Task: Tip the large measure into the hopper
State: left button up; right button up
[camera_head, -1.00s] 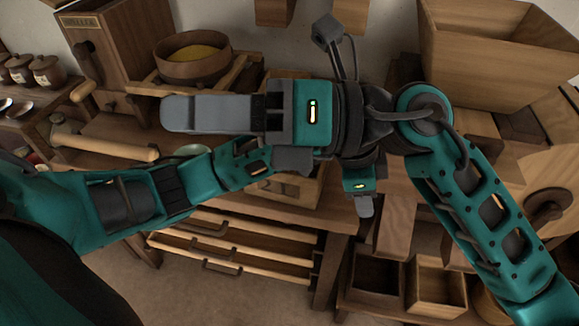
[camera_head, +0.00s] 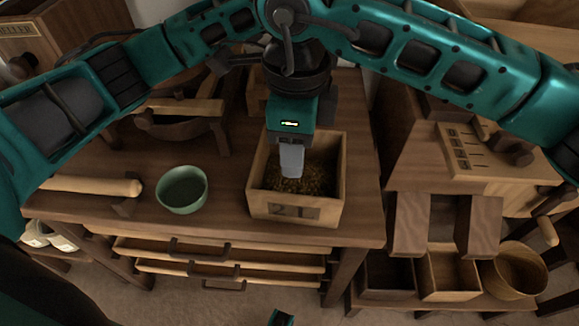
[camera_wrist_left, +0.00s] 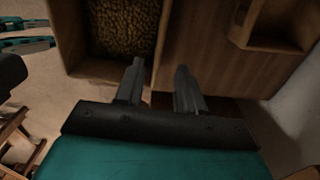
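A square wooden box (camera_head: 325,212) marked 21 and part-filled with brown grain stands upright at the table's front edge in the head view. I take it for the large measure. I cannot tell which thing is the hopper.
A green bowl (camera_head: 182,189) stands left of the box, and a pale wooden roller (camera_head: 90,185) lies further left. Drawers (camera_head: 215,254) sit below the tabletop. Wooden machinery (camera_head: 490,160) and open bins (camera_head: 445,280) fill the right side.

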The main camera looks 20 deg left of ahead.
aim_at(294, 194)
jog(key=shift+d, duration=0.1)
